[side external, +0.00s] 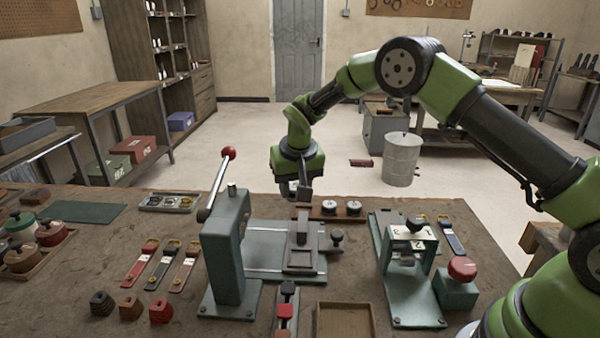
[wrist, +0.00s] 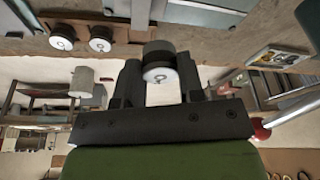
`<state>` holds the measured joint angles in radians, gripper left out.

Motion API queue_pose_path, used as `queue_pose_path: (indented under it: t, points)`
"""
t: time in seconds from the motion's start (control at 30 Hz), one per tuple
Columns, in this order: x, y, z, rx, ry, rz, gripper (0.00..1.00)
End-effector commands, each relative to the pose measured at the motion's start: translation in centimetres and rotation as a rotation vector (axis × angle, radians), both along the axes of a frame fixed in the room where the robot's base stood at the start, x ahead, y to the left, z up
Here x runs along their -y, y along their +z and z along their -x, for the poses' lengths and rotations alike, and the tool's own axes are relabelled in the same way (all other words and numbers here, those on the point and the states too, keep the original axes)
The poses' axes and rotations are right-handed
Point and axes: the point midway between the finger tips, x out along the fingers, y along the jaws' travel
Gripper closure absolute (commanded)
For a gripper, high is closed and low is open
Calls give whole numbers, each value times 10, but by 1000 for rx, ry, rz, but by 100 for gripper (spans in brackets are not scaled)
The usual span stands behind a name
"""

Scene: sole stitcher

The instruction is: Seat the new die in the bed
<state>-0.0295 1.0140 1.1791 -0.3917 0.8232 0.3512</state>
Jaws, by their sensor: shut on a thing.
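My gripper (side external: 303,190) hangs over the back of the bench, behind the press bed. In the wrist view the gripper (wrist: 158,72) is shut on a round dark die (wrist: 157,50) with a white marked face, held between the two fingertips. In the side view the held die cannot be made out clearly. The bed (side external: 300,258) is a grey block with a square frame and a side knob (side external: 337,237), in front of my gripper and apart from it. Two similar dies (side external: 328,207) (side external: 353,207) stand on a wooden rack (side external: 314,213).
A green lever press (side external: 228,255) with a red-knobbed handle (side external: 228,153) stands left of the bed. A second green fixture (side external: 410,280) and a red button box (side external: 461,280) stand right. A wooden tray (side external: 345,320) lies in front. Straps and small blocks lie left.

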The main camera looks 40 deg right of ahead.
Motion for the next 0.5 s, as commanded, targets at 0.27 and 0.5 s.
queue_pose_path:
  t: [0.27, 0.5]
  points:
    - [-42, -4, 55, -2, 21, 1, 97]
    - [-54, -6, 79, 0, 26, 1, 97]
